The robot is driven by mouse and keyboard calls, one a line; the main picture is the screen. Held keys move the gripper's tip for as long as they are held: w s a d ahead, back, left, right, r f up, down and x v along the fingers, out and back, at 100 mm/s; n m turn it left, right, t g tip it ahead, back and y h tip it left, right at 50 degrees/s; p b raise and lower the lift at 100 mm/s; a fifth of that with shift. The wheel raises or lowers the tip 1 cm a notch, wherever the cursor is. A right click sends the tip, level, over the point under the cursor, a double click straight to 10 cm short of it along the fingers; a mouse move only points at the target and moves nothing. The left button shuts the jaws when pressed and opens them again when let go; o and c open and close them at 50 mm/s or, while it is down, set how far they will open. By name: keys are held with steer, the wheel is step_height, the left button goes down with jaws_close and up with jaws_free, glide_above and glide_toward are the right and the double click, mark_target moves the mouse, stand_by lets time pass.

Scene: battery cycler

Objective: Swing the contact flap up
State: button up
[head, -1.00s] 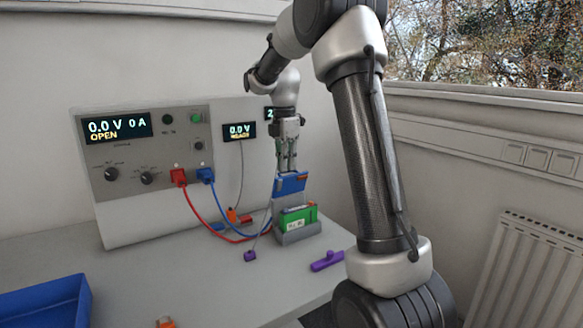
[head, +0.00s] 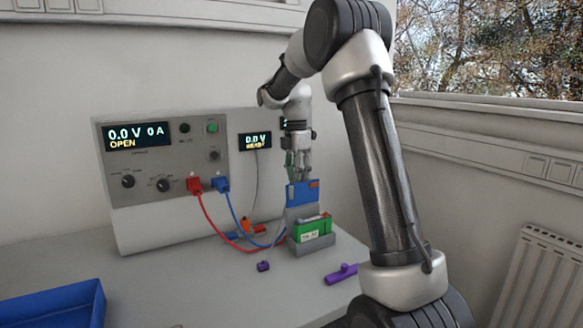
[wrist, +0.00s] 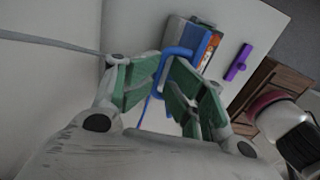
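The contact flap (head: 302,193) is a blue plate standing roughly upright above the grey cradle (head: 316,246). A green battery (head: 314,230) sits in the cradle below it. My gripper (head: 301,178) reaches down from above to the flap's top edge. The fingers hide part of the handle, and the battery is mostly hidden there.
The cycler panel (head: 163,165) reads 0.0 V, 0 A, OPEN. Red (head: 206,215) and blue (head: 236,212) leads run from it towards the cradle. A purple handle piece (head: 342,274) and a small purple piece (head: 263,266) lie on the table. A blue bin (head: 55,308) stands front left.

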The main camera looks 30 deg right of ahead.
steer(key=w+r, duration=0.3)
steer(key=w, duration=0.4)
steer(key=shift+r, duration=0.15)
stand_by(0.3)
steer(key=shift+a, duration=0.1)
step_height(320, 180, up, 7)
steer(key=shift+r, duration=0.2)
stand_by(0.5)
steer(key=shift+s, duration=0.15)
